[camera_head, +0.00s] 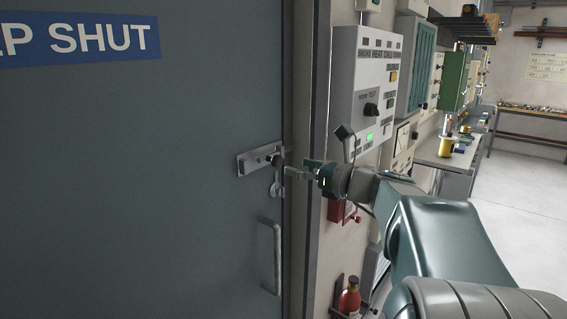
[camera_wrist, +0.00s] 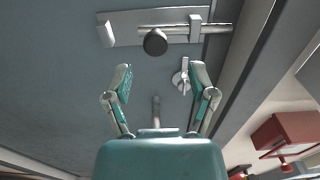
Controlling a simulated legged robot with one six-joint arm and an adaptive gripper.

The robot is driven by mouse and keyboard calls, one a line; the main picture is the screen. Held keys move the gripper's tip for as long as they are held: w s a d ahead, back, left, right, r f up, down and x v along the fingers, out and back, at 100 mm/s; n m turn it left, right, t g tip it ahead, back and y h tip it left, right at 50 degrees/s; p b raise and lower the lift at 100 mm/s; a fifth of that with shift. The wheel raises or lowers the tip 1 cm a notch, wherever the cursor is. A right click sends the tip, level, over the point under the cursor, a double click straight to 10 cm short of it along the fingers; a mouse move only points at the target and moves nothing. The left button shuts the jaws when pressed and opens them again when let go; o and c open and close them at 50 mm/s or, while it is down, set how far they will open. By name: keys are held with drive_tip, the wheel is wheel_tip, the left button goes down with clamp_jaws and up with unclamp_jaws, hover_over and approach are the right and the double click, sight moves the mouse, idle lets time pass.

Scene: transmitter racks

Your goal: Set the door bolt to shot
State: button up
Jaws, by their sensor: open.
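The door bolt (camera_head: 259,158) is a pale metal plate with a sliding bar and a dark round knob, on the grey door (camera_head: 150,200) near its right edge. In the wrist view the bolt plate (camera_wrist: 125,25) lies at the top, with its black knob (camera_wrist: 155,42) near the middle. Its bar (camera_wrist: 215,29) runs right through a bracket; I cannot tell whether it enters the frame. My gripper (camera_head: 292,171) is just right of and slightly below the bolt. In the wrist view my gripper (camera_wrist: 160,73) is open and empty, its fingers below the knob and apart from it.
A small metal hanging piece (camera_wrist: 181,76) is beside my right fingertip. A door handle (camera_head: 275,255) is lower down. The door frame (camera_head: 304,120) stands right of the door. A grey control panel (camera_head: 372,85) and a red box (camera_wrist: 285,134) are on the right wall.

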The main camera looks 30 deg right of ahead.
drive_tip(key=v, duration=0.6)
drive_tip(key=shift+d, duration=0.1)
drive_tip(key=s+a+f+n+g, duration=0.3)
drive_tip(key=a+f+n+g, duration=0.25)
drive_tip(key=a+n, duration=0.35)
drive_tip(key=s+a+f+n+g, duration=0.35)
drive_tip(key=a+f+n, duration=0.3)
drive_tip(key=a, duration=0.45)
drive_tip(key=s+a+f+n+g+h, duration=0.2)
drive_tip(key=s+f+n+h, duration=0.4)
drive_tip(key=n, duration=1)
drive_tip(key=s+f, duration=0.1)
drive_tip(key=s, duration=0.2)
drive_tip(key=shift+f, duration=0.25)
